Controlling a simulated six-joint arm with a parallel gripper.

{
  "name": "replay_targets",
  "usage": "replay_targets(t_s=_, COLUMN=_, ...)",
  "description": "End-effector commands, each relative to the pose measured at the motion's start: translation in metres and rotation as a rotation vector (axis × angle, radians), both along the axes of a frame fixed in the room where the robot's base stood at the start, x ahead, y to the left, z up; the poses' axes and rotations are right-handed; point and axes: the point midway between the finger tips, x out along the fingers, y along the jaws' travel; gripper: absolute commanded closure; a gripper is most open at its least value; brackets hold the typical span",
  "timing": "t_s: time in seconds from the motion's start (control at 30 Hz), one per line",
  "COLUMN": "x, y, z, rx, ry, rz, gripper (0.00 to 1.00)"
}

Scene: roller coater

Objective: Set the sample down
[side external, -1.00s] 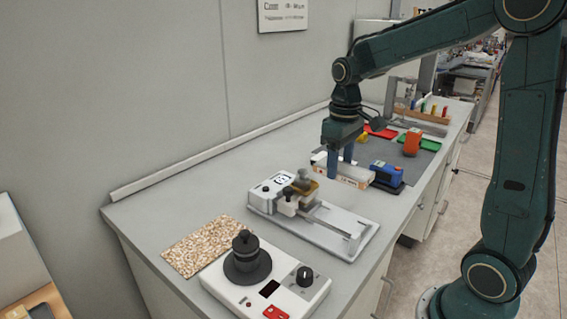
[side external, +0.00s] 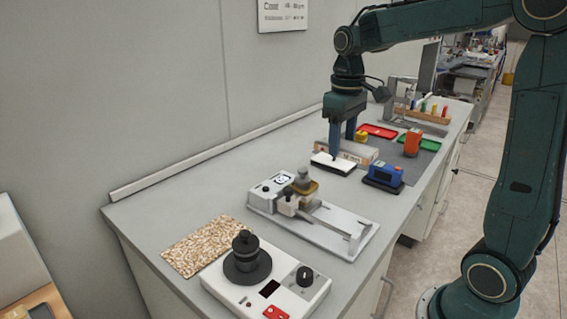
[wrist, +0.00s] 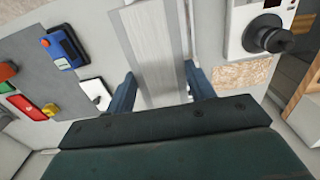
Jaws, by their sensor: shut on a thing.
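In the wrist view the panel (wrist: 155,45) fills the space between the fingertips of my gripper (wrist: 160,75) and runs to the top edge. In the side view it is above the bench near a white pad with a dark edge (side external: 330,165), and partly overlaps it. The pad also shows beside the left finger in the wrist view (wrist: 97,93). I cannot tell the exact height of the panel.
A roller coater (side external: 335,228) stands in front, and a blue device (side external: 384,175) stands to the right. Red (side external: 378,131) and green (side external: 417,140) trays and an orange object (side external: 412,142) are behind. A black-knobbed instrument (side external: 300,290) and speckled mat (side external: 205,245) are at the front left.

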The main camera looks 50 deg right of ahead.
Motion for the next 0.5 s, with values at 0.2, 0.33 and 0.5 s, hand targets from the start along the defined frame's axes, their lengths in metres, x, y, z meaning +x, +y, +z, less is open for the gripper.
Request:
replay_targets(t_s=0.2, x=0.002, y=0.001, z=0.000, rx=0.000, ry=0.000, rz=-0.010, gripper=0.70)
replay_targets(t_s=0.33, x=0.008, y=0.004, z=0.001, rx=0.000, ry=0.000, rz=-0.040, gripper=0.70)
replay_targets(t_s=0.5, x=0.023, y=0.011, z=0.004, rx=0.000, ry=0.000, rz=-0.123, gripper=0.70)
